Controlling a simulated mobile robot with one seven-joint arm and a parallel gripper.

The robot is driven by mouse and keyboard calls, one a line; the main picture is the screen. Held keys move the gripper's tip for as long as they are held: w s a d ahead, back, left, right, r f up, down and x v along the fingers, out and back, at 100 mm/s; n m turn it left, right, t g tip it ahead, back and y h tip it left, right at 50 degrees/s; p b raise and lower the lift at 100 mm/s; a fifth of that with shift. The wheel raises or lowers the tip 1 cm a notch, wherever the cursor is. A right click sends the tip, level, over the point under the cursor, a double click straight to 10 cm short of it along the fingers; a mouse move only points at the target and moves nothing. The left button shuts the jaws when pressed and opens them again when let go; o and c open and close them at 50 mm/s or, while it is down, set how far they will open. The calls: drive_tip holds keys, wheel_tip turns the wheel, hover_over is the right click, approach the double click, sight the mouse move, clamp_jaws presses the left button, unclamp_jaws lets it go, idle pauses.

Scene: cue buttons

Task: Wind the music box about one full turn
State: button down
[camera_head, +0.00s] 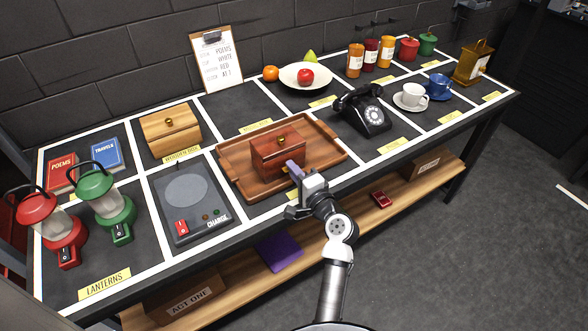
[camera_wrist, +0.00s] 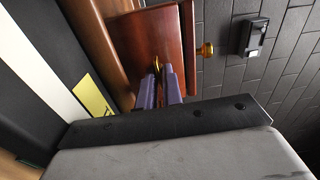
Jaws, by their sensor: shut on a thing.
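The music box (camera_head: 277,148) is a reddish-brown wooden box with a brass knob on its lid. It sits on a brown wooden tray (camera_head: 233,183) in the middle of the table, its lid closed. In the wrist view the box (camera_wrist: 160,35) lies just ahead of my fingers, with its knob (camera_wrist: 205,50) to the right. My gripper (camera_head: 291,167) is at the box's front face. In the wrist view my purple fingers (camera_wrist: 161,76) are shut on a small brass winding key (camera_wrist: 156,62) at that face. The fingers hide most of the key.
A black telephone (camera_head: 362,110) stands right of the tray. A grey charge pad (camera_head: 190,201) and a wooden box (camera_head: 171,130) are to its left. A clipboard (camera_head: 216,62) leans at the wall. A purple object (camera_head: 279,251) lies on the lower shelf.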

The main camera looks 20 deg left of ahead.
drive_tip(key=c, duration=1.6)
unclamp_jaws()
drive_tip(key=shift+c, duration=0.2)
drive_tip(key=shift+d, duration=0.1)
drive_tip(key=b+v, duration=0.4)
drive_tip(key=v, duration=0.9)
drive_tip(key=shift+s+d, duration=0.25)
